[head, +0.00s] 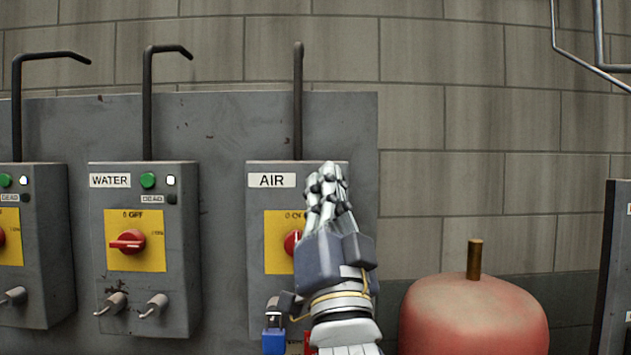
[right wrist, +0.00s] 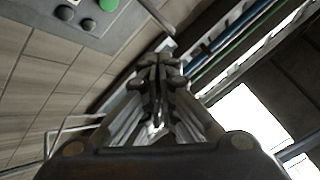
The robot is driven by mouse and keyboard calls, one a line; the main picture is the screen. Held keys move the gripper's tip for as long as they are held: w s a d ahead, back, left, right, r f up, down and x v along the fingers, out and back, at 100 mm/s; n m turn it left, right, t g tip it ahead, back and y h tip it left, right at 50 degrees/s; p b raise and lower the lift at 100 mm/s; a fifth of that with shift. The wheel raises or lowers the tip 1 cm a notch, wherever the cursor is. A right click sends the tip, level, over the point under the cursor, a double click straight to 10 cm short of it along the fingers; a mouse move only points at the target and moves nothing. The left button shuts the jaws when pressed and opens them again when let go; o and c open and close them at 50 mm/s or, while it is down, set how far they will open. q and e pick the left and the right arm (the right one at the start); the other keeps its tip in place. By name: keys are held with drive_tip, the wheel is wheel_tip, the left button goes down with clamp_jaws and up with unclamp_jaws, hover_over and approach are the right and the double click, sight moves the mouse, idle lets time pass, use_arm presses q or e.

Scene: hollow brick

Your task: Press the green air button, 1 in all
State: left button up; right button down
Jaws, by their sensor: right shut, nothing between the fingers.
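The grey AIR box (head: 260,200) hangs on the metal panel in the middle of the head view, with a white AIR label (head: 271,180). My right gripper (head: 328,175) is shut and empty, its fingers pointing up in front of the box's upper right. It hides the place right of the label, so the AIR button does not show in the head view. In the right wrist view a green button (right wrist: 108,4) shows at the top edge on a grey box face, apart from the shut fingertips (right wrist: 158,68). My left gripper is not in view.
The WATER box (head: 95,240) with its own green button (head: 148,180) stands to the left, and another box (head: 45,240) further left. Below the AIR label is a red knob (head: 291,243), partly hidden. A red tank (head: 470,315) stands at lower right.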

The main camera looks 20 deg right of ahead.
drive_tip(key=w+d, duration=0.2)
drive_tip(key=w, duration=0.6)
drive_tip(key=shift+w+d, duration=0.2)
drive_tip(key=shift+w, duration=0.1)
drive_tip(key=shift+w, duration=0.15)
idle(1.2)
drive_tip(key=shift+w+d, duration=0.15)
drive_tip(key=shift+w, duration=0.1)
drive_tip(key=shift+w+d, duration=0.1)
drive_tip(key=shift+w, duration=0.3)
idle(0.7)
drive_tip(key=shift+s, duration=0.1)
drive_tip(key=shift+s+a, duration=0.25)
drive_tip(key=shift+s, duration=0.45)
drive_tip(key=shift+s, duration=0.1)
drive_tip(key=s, duration=0.2)
drive_tip(key=s+a, duration=0.1)
drive_tip(key=s, duration=0.1)
drive_tip(key=shift+s+a, duration=0.2)
drive_tip(key=shift+s, duration=0.1)
